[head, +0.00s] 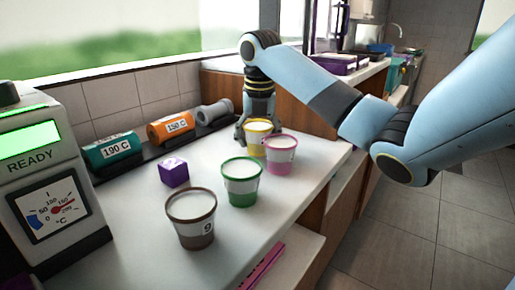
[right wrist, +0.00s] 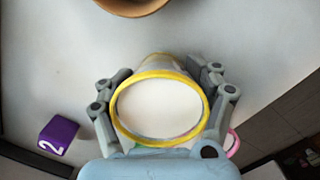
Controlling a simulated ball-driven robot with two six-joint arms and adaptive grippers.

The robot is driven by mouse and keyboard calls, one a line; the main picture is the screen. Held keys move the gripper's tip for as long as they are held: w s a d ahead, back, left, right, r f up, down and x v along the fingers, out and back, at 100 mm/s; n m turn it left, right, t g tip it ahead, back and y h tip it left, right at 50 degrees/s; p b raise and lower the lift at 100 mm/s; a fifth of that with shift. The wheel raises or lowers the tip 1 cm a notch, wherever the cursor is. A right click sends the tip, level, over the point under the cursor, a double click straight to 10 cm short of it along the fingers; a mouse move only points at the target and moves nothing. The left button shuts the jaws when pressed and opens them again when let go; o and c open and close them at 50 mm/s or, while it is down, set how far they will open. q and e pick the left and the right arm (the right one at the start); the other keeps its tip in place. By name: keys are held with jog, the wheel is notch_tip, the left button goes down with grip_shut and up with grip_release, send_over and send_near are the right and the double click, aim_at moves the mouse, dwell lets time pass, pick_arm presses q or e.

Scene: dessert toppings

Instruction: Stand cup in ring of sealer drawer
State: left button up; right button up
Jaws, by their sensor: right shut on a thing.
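The yellow-rimmed cup (head: 258,140) stands upright at the back of the counter, its top filled white. My right gripper (head: 253,122) reaches down over it. In the right wrist view the yellow-rimmed cup (right wrist: 160,108) lies between the two fingers (right wrist: 160,90), which are shut on its sides. A pink-rimmed cup (head: 279,155) stands right in front of it and partly hides it. The machine with the READY display (head: 53,175) stands at the left edge; no drawer or ring shows clearly. My left gripper is out of view.
A green-rimmed cup (head: 242,182) and a brown-rimmed cup marked 9 (head: 192,222) stand nearer on the counter. A purple cube (head: 174,172) lies left of them. Teal (head: 112,150) and orange (head: 170,128) rolls lie on a dark rack. A round brown object (right wrist: 130,6) tops the wrist view.

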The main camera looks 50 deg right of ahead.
jog(key=shift+f, duration=0.45)
jog(key=o, duration=1.5)
jog(key=shift+f, duration=0.1)
